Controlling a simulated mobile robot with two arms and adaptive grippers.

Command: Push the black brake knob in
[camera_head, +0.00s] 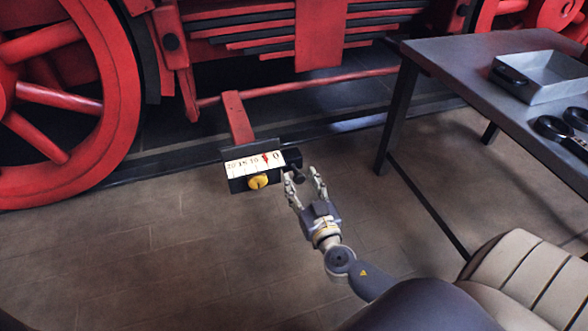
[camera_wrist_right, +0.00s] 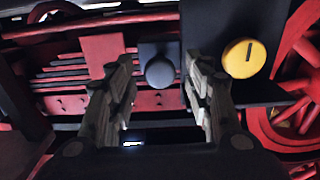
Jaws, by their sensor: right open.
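The black brake knob (camera_head: 298,177) sticks out at the right end of a small control box (camera_head: 238,184) on a red bracket. In the right wrist view the round knob (camera_wrist_right: 160,72) shows in front of a dark plate, between the two fingers in the picture. My right gripper (camera_head: 302,180) is open, its fingers pointing at the knob from the near side. In the right wrist view the open fingers (camera_wrist_right: 158,84) stand left and right of the knob, with gaps visible on both sides. I cannot tell the remaining depth or whether anything touches. My left gripper is not in view.
A yellow knob (camera_head: 258,182) sits on the box front, left of the black knob, below a white scale (camera_head: 254,163) with a red pointer near 0. A red wheel (camera_head: 62,95) stands left. A dark table (camera_head: 470,75) with a metal tray (camera_head: 545,80) stands right. The floor nearby is clear.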

